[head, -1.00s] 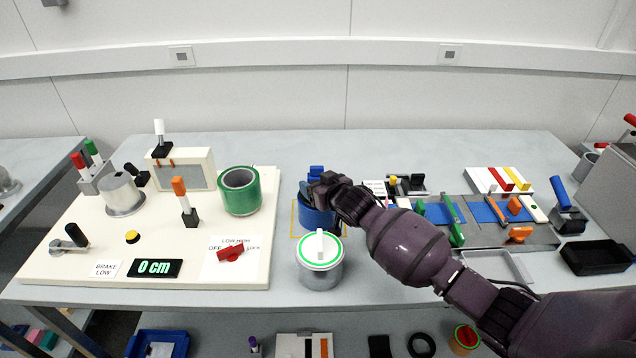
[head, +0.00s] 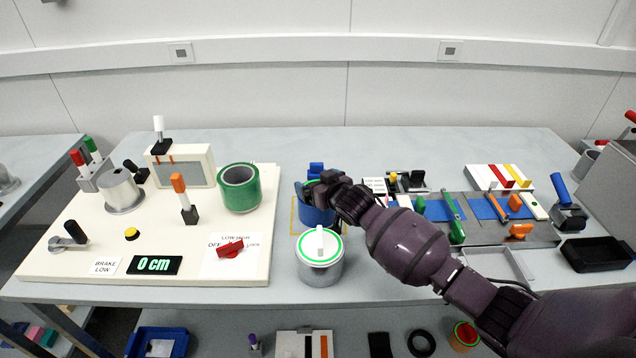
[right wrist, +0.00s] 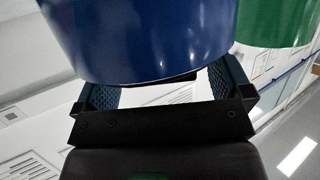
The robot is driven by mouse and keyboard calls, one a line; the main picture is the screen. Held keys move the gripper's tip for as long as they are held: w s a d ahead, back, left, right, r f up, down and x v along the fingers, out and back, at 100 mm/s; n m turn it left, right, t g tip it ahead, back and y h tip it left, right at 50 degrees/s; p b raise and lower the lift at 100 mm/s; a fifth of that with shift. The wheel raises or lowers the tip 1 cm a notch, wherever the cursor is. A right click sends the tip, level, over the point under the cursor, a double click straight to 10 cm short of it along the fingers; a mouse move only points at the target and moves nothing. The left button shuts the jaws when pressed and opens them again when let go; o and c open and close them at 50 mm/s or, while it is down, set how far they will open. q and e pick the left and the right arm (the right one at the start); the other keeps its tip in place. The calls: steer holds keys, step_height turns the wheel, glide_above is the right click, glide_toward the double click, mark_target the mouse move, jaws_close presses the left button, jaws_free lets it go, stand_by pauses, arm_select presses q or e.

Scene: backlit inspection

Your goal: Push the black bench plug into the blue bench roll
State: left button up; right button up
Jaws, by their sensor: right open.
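The blue bench roll (head: 316,214) stands inside a yellow outline on the bench, left of centre in the head view. My right gripper (head: 319,187) is open at the roll's top and partly covers it. In the right wrist view the roll's glossy blue wall (right wrist: 150,35) fills the top middle, in front of the two textured fingers (right wrist: 160,85). I cannot tell whether either finger touches it. A black plug cannot be made out for certain; the roll's opening is mostly hidden by my gripper. My left gripper is not in view.
A grey can with a green-ringed lid (head: 320,250) stands just in front of the roll. A green roll (head: 239,188) stands to the left on a cream board (head: 60,265) with levers and a display. Trays and tools lie to the right.

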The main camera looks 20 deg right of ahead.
step_height(320, 180, up, 20)
steer(key=shift+p, duration=0.4)
stand_by(0.3)
stand_by(0.4)
steer(key=s+d+f+m+g+h, duration=0.1)
steer(key=s+f+g, duration=0.1)
steer(key=s+f, duration=0.75)
steer(key=s+d+f+g+h, duration=0.1)
steer(key=s+d+f+g, duration=0.15)
steer(key=s+f, duration=0.75)
steer(key=s+d+f+m+g+h, duration=0.1)
steer(key=s+d+f+g, duration=0.15)
steer(key=s, duration=1.05)
steer(key=s+d+f+m+g+h, duration=0.1)
steer(key=s+d+g, duration=0.15)
steer(key=s, duration=0.95)
steer(key=w+a+f+n+t, duration=0.1)
steer(key=w+f+t, duration=0.6)
steer(key=f, duration=0.3)
steer(key=shift+w+f, duration=0.2)
